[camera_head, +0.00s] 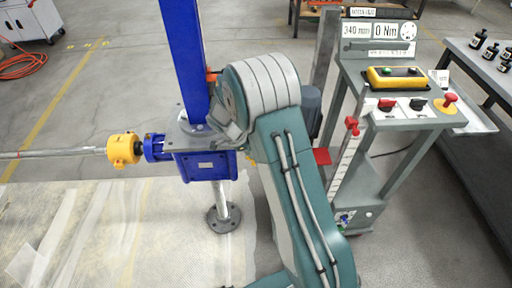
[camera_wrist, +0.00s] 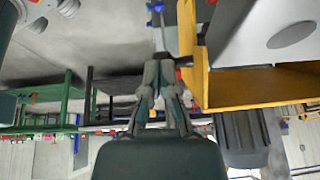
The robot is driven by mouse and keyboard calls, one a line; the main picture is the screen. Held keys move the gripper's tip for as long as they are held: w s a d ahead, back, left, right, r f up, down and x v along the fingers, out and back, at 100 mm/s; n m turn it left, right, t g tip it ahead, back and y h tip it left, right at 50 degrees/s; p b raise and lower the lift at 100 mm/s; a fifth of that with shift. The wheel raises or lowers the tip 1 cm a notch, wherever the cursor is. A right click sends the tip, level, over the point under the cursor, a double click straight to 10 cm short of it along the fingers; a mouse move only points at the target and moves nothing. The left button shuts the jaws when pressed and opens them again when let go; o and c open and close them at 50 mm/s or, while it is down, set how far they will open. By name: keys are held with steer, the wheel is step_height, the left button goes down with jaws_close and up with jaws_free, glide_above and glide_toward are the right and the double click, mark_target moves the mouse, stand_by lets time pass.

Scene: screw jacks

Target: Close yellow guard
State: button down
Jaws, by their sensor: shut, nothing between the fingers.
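A yellow guard (camera_wrist: 255,90) shows large in the wrist view, as an angled, open-sided plate on the right. Its narrow upright side stands right beside my gripper (camera_wrist: 164,64); I cannot tell whether they touch. My gripper's fingers are together with nothing between them. In the head view my arm hides the gripper and most of this area; only a sliver of yellow (camera_head: 250,155) shows beside the blue screw jack (camera_head: 206,166). A separate yellow coupling piece (camera_head: 123,149) sits on the shaft left of the jack.
A blue column (camera_head: 187,60) rises from the jack. A dark ribbed motor (camera_wrist: 241,136) lies by the guard in the wrist view. A control desk (camera_head: 400,112) with buttons stands at right, a table with black bottles (camera_head: 490,50) beyond. Floor at left is mostly clear.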

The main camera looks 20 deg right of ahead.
steer(key=shift+w+a+f, duration=0.1)
steer(key=shift+a+f, duration=0.15)
steer(key=shift+f, duration=0.45)
steer(key=shift+w+a+f, duration=0.1)
steer(key=shift+a+f, duration=0.1)
steer(key=shift+f, duration=0.45)
